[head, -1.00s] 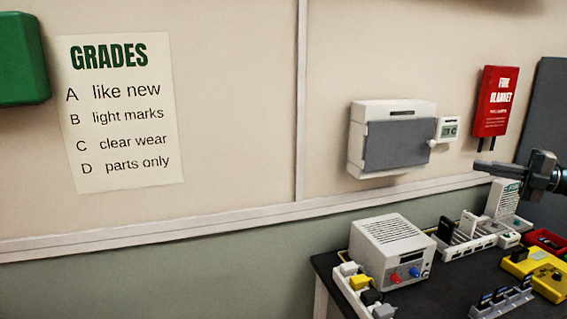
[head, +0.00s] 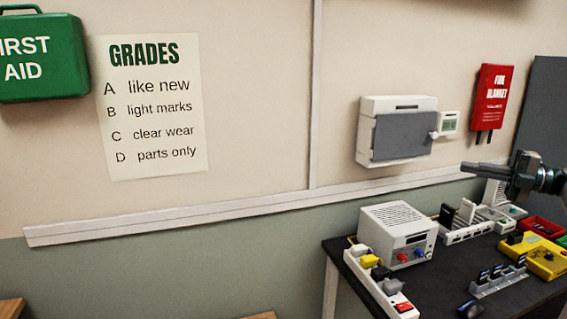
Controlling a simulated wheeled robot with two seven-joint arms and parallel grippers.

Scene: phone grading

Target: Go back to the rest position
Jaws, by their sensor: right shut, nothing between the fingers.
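My right gripper (head: 484,168) comes in from the right edge, its dark fingers pointing left. It is shut and empty, above the back right of the dark workbench (head: 447,277) and in front of the wall. It hides part of a white stand (head: 497,196) behind it. My left gripper does not show in the head view.
The wall bears a grades poster (head: 153,107) and a first aid box (head: 40,58).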

